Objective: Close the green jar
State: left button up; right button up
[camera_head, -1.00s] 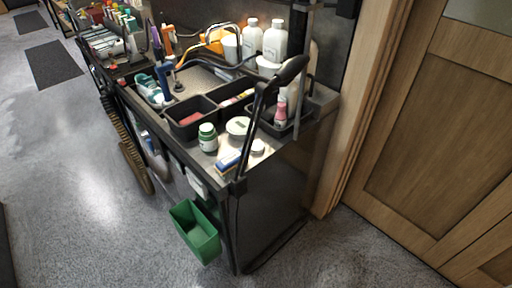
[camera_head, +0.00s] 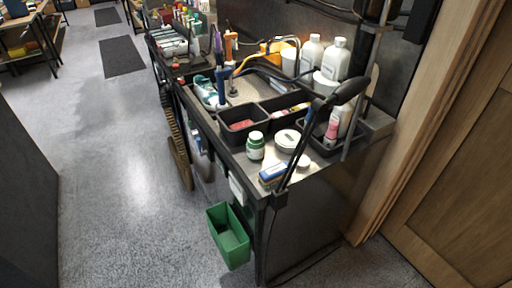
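The small green jar (camera_head: 255,146) stands upright near the front edge of the cart top, with a pale label on its side. A green cap appears to be on it, but I cannot tell if it is fully closed. Neither of my grippers shows in the head view.
The jar stands on the dark workbench cart (camera_head: 312,172). Beside it are a round white tin (camera_head: 287,140), a blue and white box (camera_head: 272,175) and black bins (camera_head: 243,122). A black handle (camera_head: 345,92) rises at the right. A green bin (camera_head: 229,236) hangs at the front. Floor at left is clear.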

aim_at(255, 143)
jog(key=i+j+z, duration=0.15)
jog(key=j, duration=0.25)
jog(key=i+j+z, duration=0.15)
jog(key=i+j, duration=0.15)
jog(key=j, duration=0.15)
jog(key=i+j+z, duration=0.2)
jog(key=j, duration=0.25)
jog(key=i+j+z, duration=0.15)
jog(key=j, duration=0.3)
jog(key=i+j+z, duration=0.15)
jog(key=j, duration=0.35)
jog(key=j+z, duration=0.15)
jog(key=j, duration=0.35)
jog(key=i+j+z, duration=0.2)
jog(key=j, duration=0.3)
jog(key=k, duration=0.1)
